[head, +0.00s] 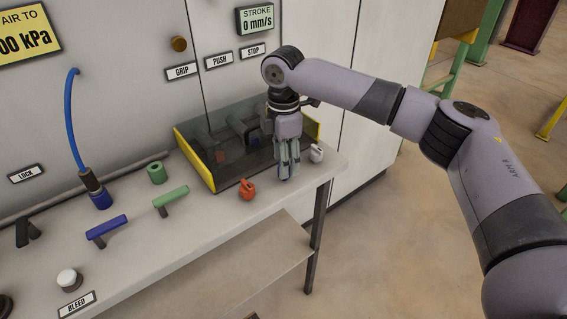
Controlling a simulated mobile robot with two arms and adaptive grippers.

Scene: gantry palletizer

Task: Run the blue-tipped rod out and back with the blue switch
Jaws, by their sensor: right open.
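My right gripper (287,172) points down at the front right of the bench, in front of the dark see-through guard box (208,175) with yellow ends. Its fingers are open and stand between a red switch (247,190) and a white switch (317,153). The blue switch cannot be made out; the fingers cover the spot between these two. Inside the guard are dark cylinder shapes (240,129), dim behind the panel. My left gripper is not in view.
A blue lever handle (106,231), a green lever handle (171,201), a green ring (156,173) and a white button (69,280) stand on the bench (190,240). A blue hose (72,120) rises at left. The stroke display (257,19) reads 0 mm/s. Open floor lies right.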

